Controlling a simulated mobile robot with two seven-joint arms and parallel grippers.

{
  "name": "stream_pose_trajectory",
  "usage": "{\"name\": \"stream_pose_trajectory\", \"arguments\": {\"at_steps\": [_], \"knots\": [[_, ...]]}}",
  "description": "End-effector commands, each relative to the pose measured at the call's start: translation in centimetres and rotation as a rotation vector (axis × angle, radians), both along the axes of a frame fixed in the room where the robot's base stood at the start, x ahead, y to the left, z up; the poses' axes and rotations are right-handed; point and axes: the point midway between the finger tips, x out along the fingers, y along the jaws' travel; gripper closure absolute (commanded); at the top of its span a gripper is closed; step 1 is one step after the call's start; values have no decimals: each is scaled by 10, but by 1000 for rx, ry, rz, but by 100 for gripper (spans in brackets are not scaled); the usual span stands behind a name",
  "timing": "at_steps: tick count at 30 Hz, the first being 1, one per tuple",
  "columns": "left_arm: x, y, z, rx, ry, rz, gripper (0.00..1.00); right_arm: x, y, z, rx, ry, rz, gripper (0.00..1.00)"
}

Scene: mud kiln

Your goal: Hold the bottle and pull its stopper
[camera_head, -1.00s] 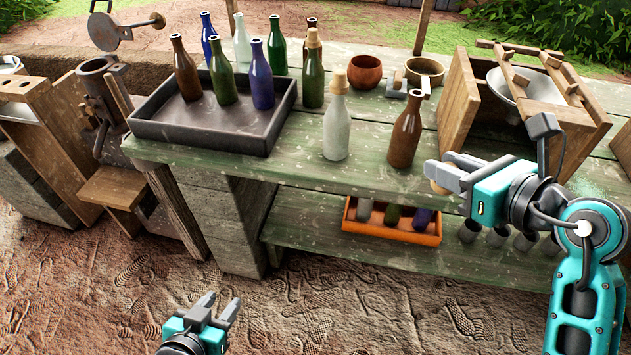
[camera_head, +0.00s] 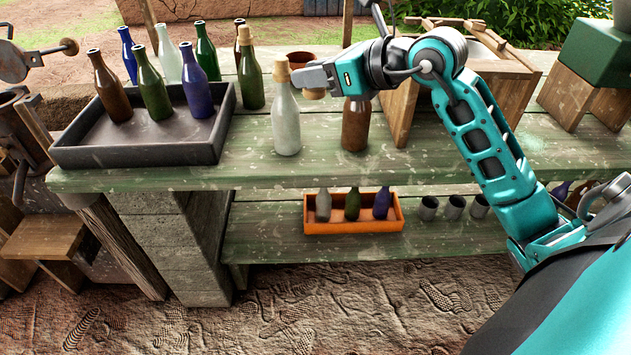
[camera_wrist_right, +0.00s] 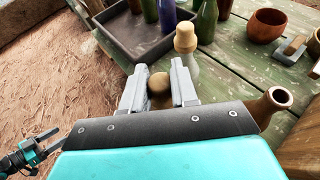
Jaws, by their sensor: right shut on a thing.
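A pale clear bottle (camera_head: 286,125) with a tan stopper (camera_head: 281,71) in its neck stands upright on the green bench. In the right wrist view its stopper (camera_wrist_right: 186,37) shows just beyond my fingertips. A brown bottle (camera_head: 355,128) stands to its right; its mouth (camera_wrist_right: 279,97) is open in the wrist view. My right gripper (camera_head: 304,78) is close beside the clear bottle's top at its right, shut on a round tan cork (camera_wrist_right: 159,84), which also shows under the fingers in the head view (camera_head: 314,94). My left gripper (camera_wrist_right: 46,141) is low at the left, open and empty.
A dark tray (camera_head: 140,155) with several bottles is at the left. A green bottle with a stopper (camera_head: 249,75) stands behind the clear one. A wooden frame (camera_head: 510,95) stands at the right. An orange crate (camera_head: 350,226) and cups (camera_head: 453,207) are on the lower shelf.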

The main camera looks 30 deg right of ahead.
Motion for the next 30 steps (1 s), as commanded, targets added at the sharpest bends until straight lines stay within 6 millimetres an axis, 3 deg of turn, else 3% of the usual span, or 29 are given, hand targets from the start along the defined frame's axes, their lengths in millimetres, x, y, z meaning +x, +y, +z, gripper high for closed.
{"name": "stream_pose_trajectory", "arguments": {"at_steps": [5,18,26,30], "knots": [[0,-4,-3,-4,1,-8,36,3,-7,-9,7,3,-14,100],[5,-8,-14,-11,-7,-18,36,2,-7,-119,5,3,-14,100],[7,-8,-18,-12,-12,-18,36,2,-7,-143,3,0,-13,100],[7,-8,-26,-12,-11,-17,36,2,-7,-168,7,3,-14,100]]}}
